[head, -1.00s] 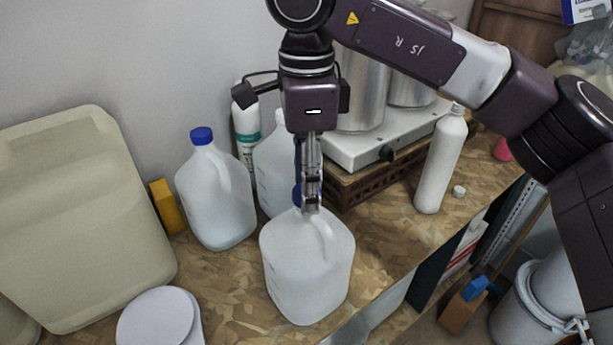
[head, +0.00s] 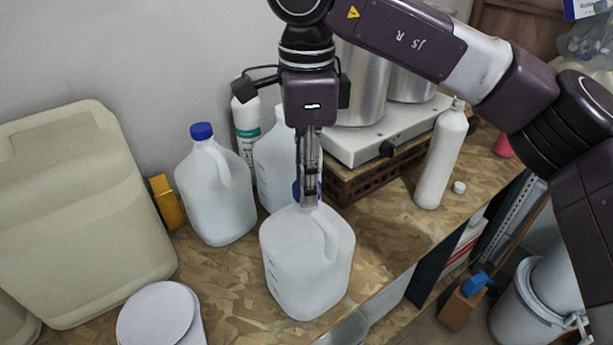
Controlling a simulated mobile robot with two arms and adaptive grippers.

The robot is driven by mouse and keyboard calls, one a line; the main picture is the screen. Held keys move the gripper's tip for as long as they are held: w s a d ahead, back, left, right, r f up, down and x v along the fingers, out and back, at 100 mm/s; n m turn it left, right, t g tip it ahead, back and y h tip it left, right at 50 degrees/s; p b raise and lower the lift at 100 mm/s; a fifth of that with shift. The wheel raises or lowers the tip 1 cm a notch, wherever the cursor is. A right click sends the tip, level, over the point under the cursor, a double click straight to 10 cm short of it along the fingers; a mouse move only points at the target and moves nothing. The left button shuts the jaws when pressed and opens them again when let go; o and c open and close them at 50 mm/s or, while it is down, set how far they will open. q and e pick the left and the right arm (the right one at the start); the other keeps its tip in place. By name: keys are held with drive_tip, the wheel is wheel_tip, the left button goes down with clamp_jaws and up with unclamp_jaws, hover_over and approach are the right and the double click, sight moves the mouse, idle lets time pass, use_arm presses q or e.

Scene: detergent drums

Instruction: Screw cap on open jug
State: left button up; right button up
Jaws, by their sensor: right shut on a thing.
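The open jug (head: 303,262) is a translucent white jug with a handle, standing upright near the front edge of the bench in the head view. A blue cap (head: 297,190) shows at its mouth, mostly hidden behind my fingers. My right gripper (head: 310,198) points straight down over the jug's neck and is shut on the blue cap. Whether the cap's thread has caught on the neck cannot be seen. My left gripper is not in view.
A blue-capped jug (head: 216,190) and another jug (head: 272,168) stand behind. A hot plate (head: 372,140) with metal pots is at the back. A beige canister (head: 75,220) fills the left.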

drive_tip(key=m, duration=0.1)
drive_tip(key=m+b, duration=0.1)
drive_tip(key=m, duration=0.1)
drive_tip(key=shift+f+m, duration=0.2)
drive_tip(key=shift+m, duration=0.1)
drive_tip(key=shift+r+m+b, duration=0.1)
drive_tip(key=shift+m+b, duration=0.25)
drive_tip(key=shift+m, duration=0.55)
drive_tip(key=m+b, duration=0.1)
drive_tip(key=m, duration=0.1)
drive_tip(key=shift+m, duration=0.4)
drive_tip(key=shift+m+b, duration=0.45)
drive_tip(key=shift+m, duration=0.95)
drive_tip(key=m, duration=0.1)
drive_tip(key=m+b, duration=0.1)
drive_tip(key=m, duration=0.1)
drive_tip(key=shift+f, duration=0.25)
drive_tip(key=m+b, duration=0.1)
drive_tip(key=m, duration=0.1)
drive_tip(key=shift+r+m, duration=0.1)
drive_tip(key=shift+m, duration=0.3)
